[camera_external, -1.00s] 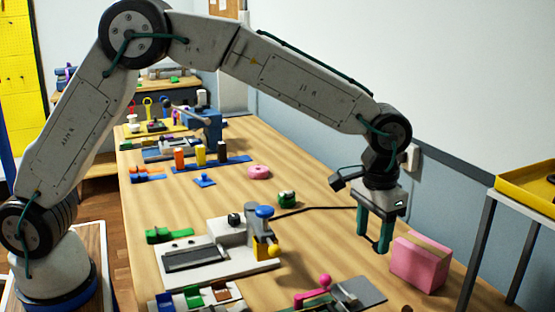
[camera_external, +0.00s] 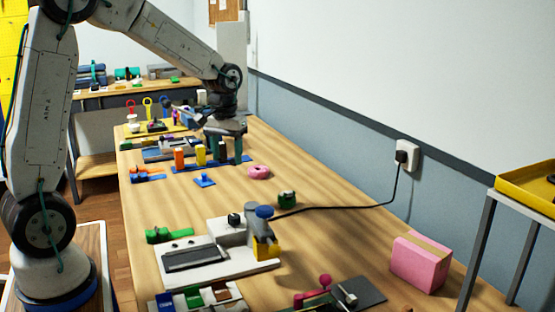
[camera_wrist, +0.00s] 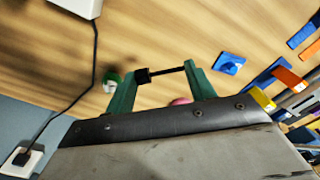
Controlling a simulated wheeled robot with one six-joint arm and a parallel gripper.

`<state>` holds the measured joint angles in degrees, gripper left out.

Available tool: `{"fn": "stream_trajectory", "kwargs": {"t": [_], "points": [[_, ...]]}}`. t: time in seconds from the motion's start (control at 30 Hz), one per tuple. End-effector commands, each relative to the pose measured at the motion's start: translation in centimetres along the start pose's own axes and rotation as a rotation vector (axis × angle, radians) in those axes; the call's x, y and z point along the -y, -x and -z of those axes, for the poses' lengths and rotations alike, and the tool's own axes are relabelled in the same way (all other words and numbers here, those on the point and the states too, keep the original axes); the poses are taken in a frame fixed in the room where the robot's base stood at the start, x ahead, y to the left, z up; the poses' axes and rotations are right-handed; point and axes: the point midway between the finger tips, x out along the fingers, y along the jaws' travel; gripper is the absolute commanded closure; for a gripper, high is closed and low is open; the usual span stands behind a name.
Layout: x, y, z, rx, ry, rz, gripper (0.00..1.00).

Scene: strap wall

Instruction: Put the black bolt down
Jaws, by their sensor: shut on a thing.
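The black bolt (camera_wrist: 144,76) is between the two green fingers of my gripper (camera_wrist: 160,82) in the wrist view. Its square-looking dark head is by the left finger and its thin shank reaches across to the right finger. My gripper is shut on it and points down over the wooden table. In the external view my gripper (camera_external: 225,150) is at the far part of the table, by the blue rack with the orange and yellow blocks. The bolt cannot be made out there.
A pink ring (camera_external: 259,172), a small blue piece (camera_external: 204,180) and a green part (camera_external: 287,198) lie on the table (camera_external: 330,240). A grey machine (camera_external: 205,262) stands nearer. A black cord runs to a wall socket (camera_external: 403,156). A pink box (camera_external: 421,262) sits at front right.

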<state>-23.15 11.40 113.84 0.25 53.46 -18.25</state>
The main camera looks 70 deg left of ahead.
Motion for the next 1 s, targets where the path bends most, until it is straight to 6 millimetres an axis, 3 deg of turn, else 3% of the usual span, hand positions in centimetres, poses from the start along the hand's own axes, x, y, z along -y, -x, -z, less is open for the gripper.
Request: {"fn": "stream_trajectory", "kwargs": {"t": [0.03, 0.1, 0.2, 0.3, 0.43, 0.57, 0.77, 1.0], "points": [[2.9, -0.4, -0.9, 0.003, 0.038, 0.002, 0.68], [6.4, -1.1, -2.4, 0.006, 0.080, 0.005, 0.68], [10.7, -2.3, -5.1, 0.012, 0.129, 0.008, 0.68], [13.6, -3.8, -8.1, 0.019, 0.155, 0.011, 0.68], [15.0, -5.7, -11.5, 0.032, 0.141, 0.012, 0.68], [14.9, -7.2, -13.2, 0.042, 0.100, 0.013, 0.68], [13.9, -7.8, -10.3, 0.023, 0.061, 0.011, 0.68], [11.6, -8.5, -4.2, 0.023, 0.063, 0.011, 0.68]]}}
